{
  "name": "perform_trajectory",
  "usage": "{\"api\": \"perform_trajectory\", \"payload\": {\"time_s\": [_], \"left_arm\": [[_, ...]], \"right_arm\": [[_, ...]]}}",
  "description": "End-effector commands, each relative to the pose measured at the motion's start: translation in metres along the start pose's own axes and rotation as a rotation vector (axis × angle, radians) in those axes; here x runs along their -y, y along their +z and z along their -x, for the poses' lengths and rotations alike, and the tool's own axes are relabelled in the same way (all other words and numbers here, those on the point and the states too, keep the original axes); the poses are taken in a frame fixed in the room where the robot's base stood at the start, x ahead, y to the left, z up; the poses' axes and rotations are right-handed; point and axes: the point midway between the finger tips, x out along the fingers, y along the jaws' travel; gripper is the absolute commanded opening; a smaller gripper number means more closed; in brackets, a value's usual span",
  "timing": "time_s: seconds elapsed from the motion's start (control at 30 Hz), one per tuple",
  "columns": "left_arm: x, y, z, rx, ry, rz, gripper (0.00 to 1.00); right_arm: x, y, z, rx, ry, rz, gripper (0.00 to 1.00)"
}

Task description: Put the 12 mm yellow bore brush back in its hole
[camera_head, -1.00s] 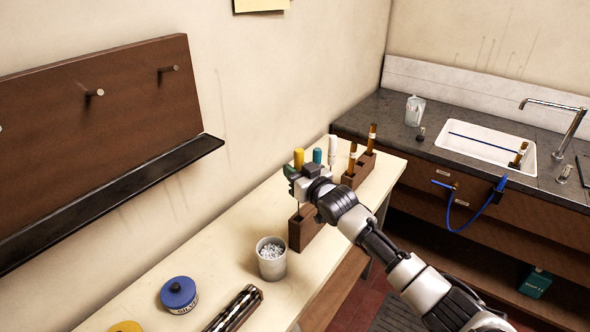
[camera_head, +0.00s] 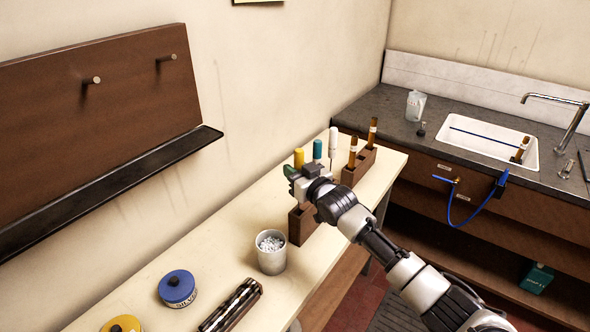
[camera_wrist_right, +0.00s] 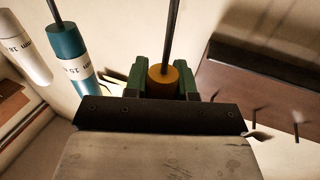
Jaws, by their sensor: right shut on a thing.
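The yellow bore brush (camera_head: 299,158) is upright in my right gripper (camera_head: 300,176). In the right wrist view its yellow handle (camera_wrist_right: 163,80) sits between the green fingers, which are shut on it. A thin dark rod (camera_wrist_right: 172,32) extends from the handle. The dark wooden rack (camera_head: 301,226) is below and around the gripper, partly hidden by it. The brush's lower end and its hole are hidden, so I cannot tell whether it is in the hole. A teal handle (camera_head: 317,150) and a white handle (camera_head: 333,143) stand just right of it. My left gripper is out of view.
A cup of white bits (camera_head: 271,255) stands near the rack's front. A blue-lidded tin (camera_head: 177,288) and a dark holder (camera_head: 232,305) are nearer. The sink (camera_head: 490,142) is at right.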

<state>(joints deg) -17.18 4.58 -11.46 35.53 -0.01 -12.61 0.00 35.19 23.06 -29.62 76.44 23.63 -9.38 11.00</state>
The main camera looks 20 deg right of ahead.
Motion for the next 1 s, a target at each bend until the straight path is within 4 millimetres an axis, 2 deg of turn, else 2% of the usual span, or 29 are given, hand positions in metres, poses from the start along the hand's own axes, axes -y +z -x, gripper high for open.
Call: {"api": "perform_trajectory", "payload": {"time_s": [0.57, 0.6, 0.73, 0.77, 1.0], "left_arm": [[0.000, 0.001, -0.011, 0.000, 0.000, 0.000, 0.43], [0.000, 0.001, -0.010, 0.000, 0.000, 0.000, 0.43], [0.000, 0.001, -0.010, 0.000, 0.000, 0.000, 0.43], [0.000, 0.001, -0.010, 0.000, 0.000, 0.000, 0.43], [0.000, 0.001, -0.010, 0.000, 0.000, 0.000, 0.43]], "right_arm": [[0.000, 0.015, 0.000, -0.001, 0.000, 0.000, 0.02], [0.000, 0.014, 0.000, -0.001, 0.000, 0.000, 0.31], [0.000, 0.014, 0.000, -0.001, 0.000, 0.000, 0.51], [0.000, 0.014, 0.000, -0.001, 0.000, 0.000, 0.55], [0.000, 0.014, 0.000, 0.000, 0.000, 0.000, 0.55]]}}
